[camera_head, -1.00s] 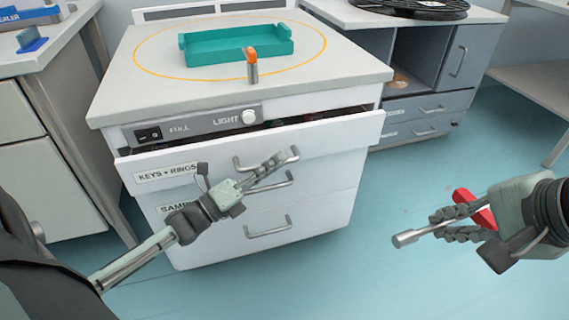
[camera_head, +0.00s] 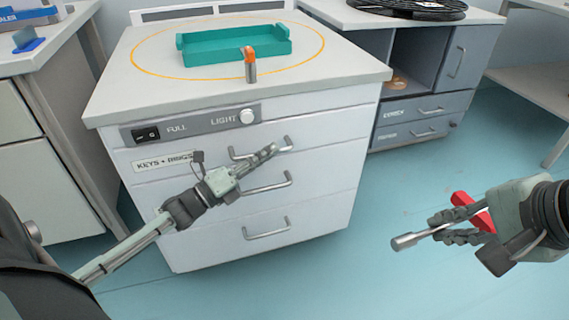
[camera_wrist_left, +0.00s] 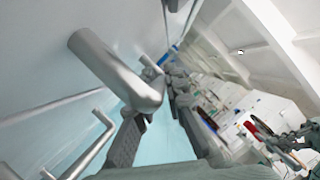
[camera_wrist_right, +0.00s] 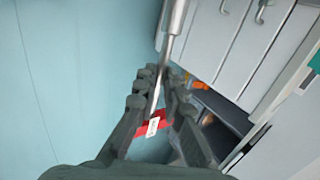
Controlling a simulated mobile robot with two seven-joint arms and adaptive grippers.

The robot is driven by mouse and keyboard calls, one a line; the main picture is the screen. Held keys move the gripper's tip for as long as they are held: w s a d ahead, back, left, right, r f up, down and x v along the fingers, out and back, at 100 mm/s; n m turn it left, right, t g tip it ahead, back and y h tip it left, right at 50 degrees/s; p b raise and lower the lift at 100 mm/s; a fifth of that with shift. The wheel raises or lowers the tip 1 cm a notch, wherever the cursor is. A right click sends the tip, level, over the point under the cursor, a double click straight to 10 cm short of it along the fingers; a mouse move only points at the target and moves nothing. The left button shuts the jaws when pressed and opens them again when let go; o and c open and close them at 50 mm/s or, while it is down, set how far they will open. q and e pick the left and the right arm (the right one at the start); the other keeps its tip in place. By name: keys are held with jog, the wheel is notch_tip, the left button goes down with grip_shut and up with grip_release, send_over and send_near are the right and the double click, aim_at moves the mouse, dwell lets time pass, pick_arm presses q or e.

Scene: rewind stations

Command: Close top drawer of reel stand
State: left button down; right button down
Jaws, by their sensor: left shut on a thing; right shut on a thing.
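The top drawer (camera_head: 330,133) of the white cabinet (camera_head: 120,95) bears a "KEYS + RINGS" label and sits flush under the panel with the light knob. My left gripper (camera_head: 267,152) is shut on the top drawer's handle (camera_head: 287,145). The handle (camera_wrist_left: 112,68) shows large in the left wrist view, running between the fingers. My right gripper (camera_head: 437,228) is shut on a metal rod-like tool (camera_head: 408,240) with a red part, held in the air right of the cabinet. The tool (camera_wrist_right: 173,35) also shows in the right wrist view.
A grey cabinet (camera_head: 440,75) with a black reel (camera_head: 410,9) stands behind right. Another cabinet is at left. The floor at front right is clear.

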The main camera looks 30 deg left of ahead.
pick_arm(q)
jog(key=shift+w+a+r, duration=0.1)
jog(key=shift+w+a, duration=0.05)
jog(key=shift+a, duration=0.1)
jog(key=c, duration=1.6)
grip_release()
jog(key=v, duration=1.2)
jog(key=shift+d, duration=0.1)
